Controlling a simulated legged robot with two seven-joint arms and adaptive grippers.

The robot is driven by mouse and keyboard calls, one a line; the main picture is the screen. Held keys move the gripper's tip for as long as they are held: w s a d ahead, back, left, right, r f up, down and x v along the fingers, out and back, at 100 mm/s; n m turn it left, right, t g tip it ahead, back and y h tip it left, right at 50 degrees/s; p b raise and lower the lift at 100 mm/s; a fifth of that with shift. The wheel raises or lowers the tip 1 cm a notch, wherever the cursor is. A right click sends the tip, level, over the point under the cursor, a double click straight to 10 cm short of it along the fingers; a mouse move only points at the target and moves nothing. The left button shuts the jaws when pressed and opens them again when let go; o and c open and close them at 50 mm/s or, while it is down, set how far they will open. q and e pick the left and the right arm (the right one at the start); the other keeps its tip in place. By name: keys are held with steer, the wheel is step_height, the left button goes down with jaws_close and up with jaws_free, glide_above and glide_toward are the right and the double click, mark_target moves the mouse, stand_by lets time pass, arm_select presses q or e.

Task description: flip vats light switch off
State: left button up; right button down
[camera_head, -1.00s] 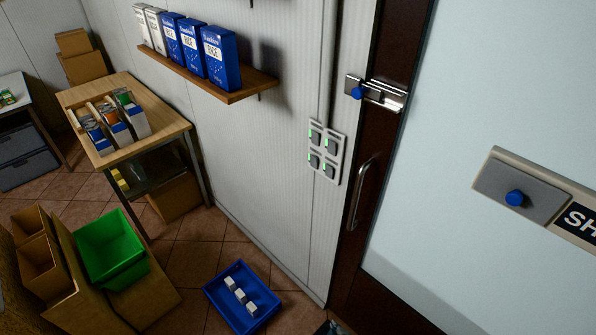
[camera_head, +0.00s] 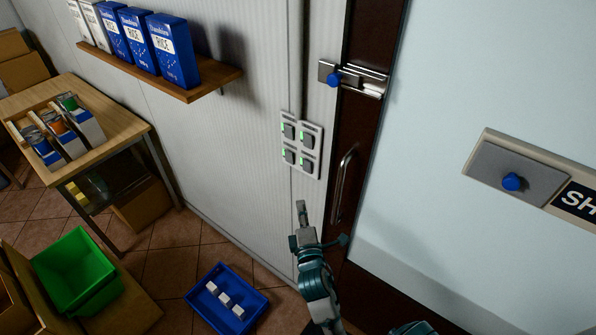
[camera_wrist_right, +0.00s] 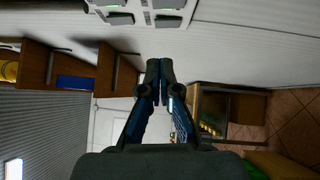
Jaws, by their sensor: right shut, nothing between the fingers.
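A pale switch panel (camera_head: 298,147) is on the ribbed wall left of the dark door frame. It carries several grey rocker switches in two rows, each with a small green light. I cannot read any label telling which is the vats switch. My right gripper (camera_head: 301,206) is shut and empty, pointing up just below the panel, apart from it in the picture. My left gripper is not in view.
A door handle (camera_head: 343,186) and a bolt with a blue knob (camera_head: 334,79) are right of the panel. A shelf (camera_head: 208,84) with rice boxes juts out at left. A blue tray (camera_head: 252,312) and green crate (camera_head: 78,270) are below.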

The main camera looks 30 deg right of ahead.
steer(key=shift+d, duration=0.15)
steer(key=p, duration=0.1)
glide_toward(304, 163)
steer(key=w+a, duration=0.2)
steer(key=w, duration=0.3)
steer(key=d, duration=0.2)
steer(key=w+d+p, duration=0.1)
steer(key=d, duration=0.1)
steer(key=shift+d+r, duration=0.2)
